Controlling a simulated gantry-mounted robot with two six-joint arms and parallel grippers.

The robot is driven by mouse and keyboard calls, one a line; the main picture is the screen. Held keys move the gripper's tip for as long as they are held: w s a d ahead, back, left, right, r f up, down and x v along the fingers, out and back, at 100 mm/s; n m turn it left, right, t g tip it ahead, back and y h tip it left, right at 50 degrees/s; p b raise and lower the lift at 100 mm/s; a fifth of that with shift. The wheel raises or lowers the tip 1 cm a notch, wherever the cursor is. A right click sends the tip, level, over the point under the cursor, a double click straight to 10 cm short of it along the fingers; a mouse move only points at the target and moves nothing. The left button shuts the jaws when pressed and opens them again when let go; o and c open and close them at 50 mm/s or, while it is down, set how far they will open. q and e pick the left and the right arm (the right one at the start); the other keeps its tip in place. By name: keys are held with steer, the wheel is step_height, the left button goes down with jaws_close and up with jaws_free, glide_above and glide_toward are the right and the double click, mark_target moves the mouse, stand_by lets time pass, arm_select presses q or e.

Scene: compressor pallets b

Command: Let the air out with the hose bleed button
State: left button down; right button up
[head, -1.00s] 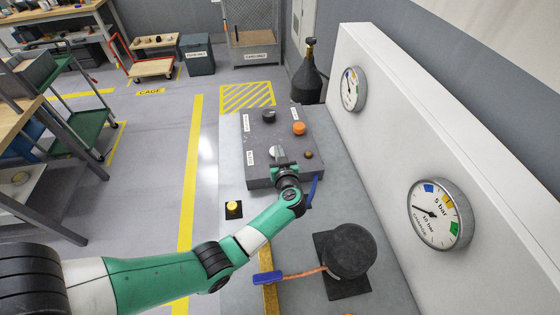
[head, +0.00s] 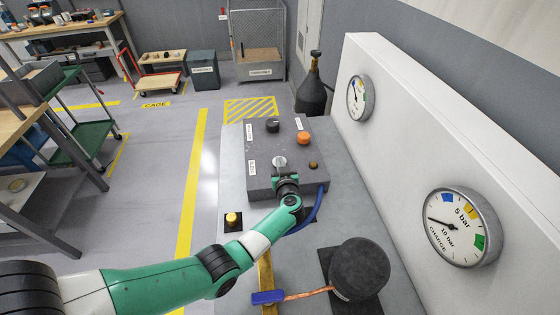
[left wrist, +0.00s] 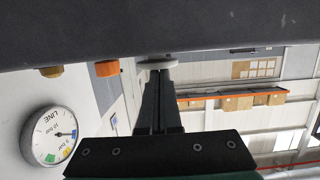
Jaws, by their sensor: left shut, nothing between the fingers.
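The grey control box (head: 262,185) stands on the bench. On top it carries a black knob (head: 273,126), an orange button (head: 303,138), a small brass button (head: 313,164) and a pale round button (head: 279,162). Its labels are too small to read, so I cannot tell which one is the hose bleed button. My left gripper (head: 283,177) is shut and empty at the box's near side, just by the pale button. In the left wrist view the shut fingers (left wrist: 158,128) point at the pale disc (left wrist: 157,63); contact is unclear. My right gripper is not in view.
A blue hose (head: 312,217) curves beside the box. A dark round vessel (head: 360,268) with a copper pipe and blue lever (head: 267,298) stands nearer. A yellow button (head: 232,218) is at left. The charge gauge (head: 460,226) and smaller line gauge (head: 358,98) hang on the white panel.

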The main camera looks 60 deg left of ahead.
arm_select(q)
steer(key=shift+f, duration=0.85)
steer(key=shift+s+f, duration=0.1)
steer(key=shift+f, duration=0.05)
stand_by(0.3)
step_height(320, 180, up, 6)
steer(key=p, duration=0.6)
steer(key=shift+r+p, duration=0.2)
steer(key=shift+p, duration=0.2)
steer(key=f+p+v, duration=0.1)
steer(key=p+v, duration=0.2)
steer(key=v, duration=0.6)
steer(key=shift+d+p, duration=0.3)
steer(key=shift+d, duration=0.1)
steer(key=shift+r, duration=0.1)
